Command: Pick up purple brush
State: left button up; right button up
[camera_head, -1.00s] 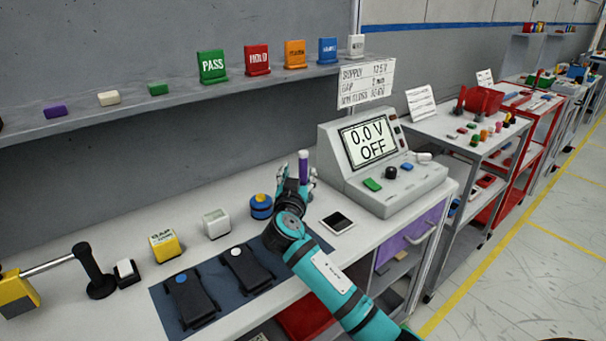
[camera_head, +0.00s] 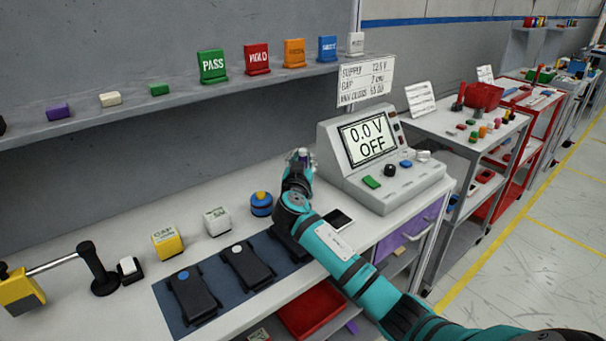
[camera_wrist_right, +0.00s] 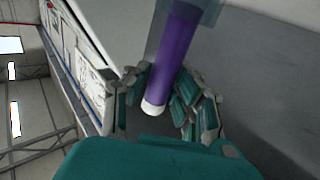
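The purple brush (camera_wrist_right: 178,50) runs between the fingers of my right gripper (camera_wrist_right: 160,95) in the right wrist view, its white end pointing toward my palm. Its far end passes into a clear, greyish sleeve or holder (camera_wrist_right: 205,10). The fingers stand on both sides of the handle with small gaps visible, so the gripper looks open around it. In the head view my right gripper (camera_head: 301,168) is at the back of the bench, left of the meter, and hides most of the brush; only a bit near its top shows. My left gripper is not in view.
The grey meter (camera_head: 385,165) reading "0.0 V OFF" stands close on the right. A blue-and-yellow button (camera_head: 261,204), a white block (camera_head: 216,221) and a yellow block (camera_head: 167,243) are to the left. A phone-like device (camera_head: 338,219) lies beside my arm.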

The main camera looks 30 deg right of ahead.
grip_shut()
dwell(0.6)
